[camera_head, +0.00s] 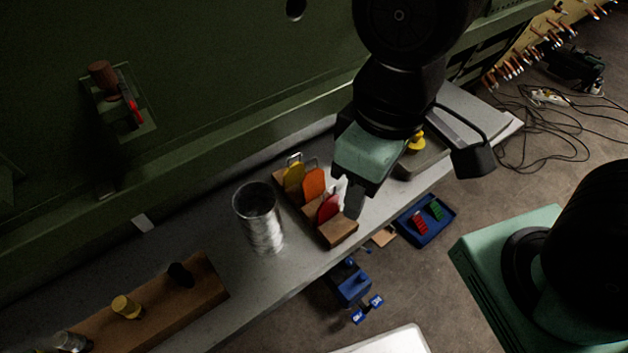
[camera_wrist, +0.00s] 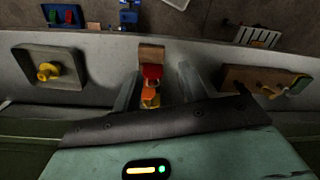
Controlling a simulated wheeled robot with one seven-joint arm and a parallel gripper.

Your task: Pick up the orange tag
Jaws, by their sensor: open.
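The orange tag (camera_head: 313,184) stands upright in a wooden holder (camera_head: 340,231) on the grey ledge, between a yellow tag (camera_head: 293,175) and a red tag (camera_head: 328,208). My gripper (camera_head: 347,199) is open above the holder, close to the red tag. In the wrist view the fingers of my gripper (camera_wrist: 160,88) spread to either side of the tag row. There the orange tag (camera_wrist: 151,98) shows behind the red tag (camera_wrist: 152,72), partly cut off by my gripper's body. I cannot make out the yellow tag clearly there.
A metal can (camera_head: 259,217) stands left of the holder. A long wooden block (camera_head: 150,312) with several pegs lies farther left. A grey tray (camera_head: 422,157) with a yellow part sits right. The green wall (camera_head: 180,190) rises behind. A blue tray (camera_head: 425,221) lies below the ledge.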

